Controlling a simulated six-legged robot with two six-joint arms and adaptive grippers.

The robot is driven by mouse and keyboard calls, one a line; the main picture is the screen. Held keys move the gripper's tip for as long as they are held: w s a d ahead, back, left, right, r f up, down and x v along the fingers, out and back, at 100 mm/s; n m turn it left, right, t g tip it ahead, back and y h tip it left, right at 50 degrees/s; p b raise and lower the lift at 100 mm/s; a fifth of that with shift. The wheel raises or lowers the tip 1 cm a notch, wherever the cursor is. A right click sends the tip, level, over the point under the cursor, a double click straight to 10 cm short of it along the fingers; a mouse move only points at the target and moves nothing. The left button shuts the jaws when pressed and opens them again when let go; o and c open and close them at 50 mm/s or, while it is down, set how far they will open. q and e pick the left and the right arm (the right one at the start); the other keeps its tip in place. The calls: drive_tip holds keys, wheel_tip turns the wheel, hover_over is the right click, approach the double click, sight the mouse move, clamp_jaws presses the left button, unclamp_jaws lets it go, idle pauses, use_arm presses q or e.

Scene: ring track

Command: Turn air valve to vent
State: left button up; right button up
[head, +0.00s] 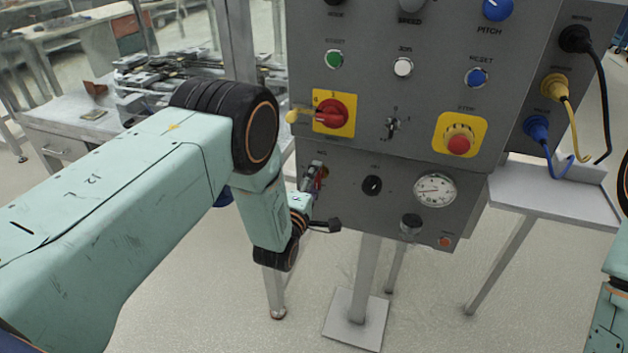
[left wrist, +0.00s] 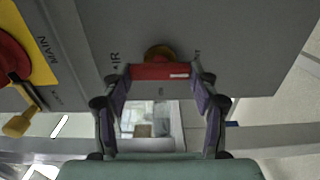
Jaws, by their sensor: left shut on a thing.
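The air valve has a red lever handle (left wrist: 160,72) on a brass body (left wrist: 158,53), on the lower grey panel. In the left wrist view the handle lies crosswise between the fingers of my left gripper (left wrist: 160,82), which is shut on its two ends. In the head view the handle and my left gripper (head: 317,180) show small at the panel's left side, partly hidden by my arm. Lettering ending in "IR" stands left of the valve in the wrist view; the other label is too small to read. My right gripper is out of view.
A black knob (head: 372,185) and a pressure gauge (head: 435,190) are to the right. A cluttered bench (head: 60,128) stands behind left.

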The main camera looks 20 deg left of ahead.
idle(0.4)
use_arm(q)
drive_tip(key=o, duration=1.1)
drive_tip(key=shift+o, duration=0.2)
drive_tip(key=s, duration=1.2)
drive_tip(key=shift+a, duration=0.15)
drive_tip(key=w, duration=1.2)
drive_tip(key=shift+d, duration=0.2)
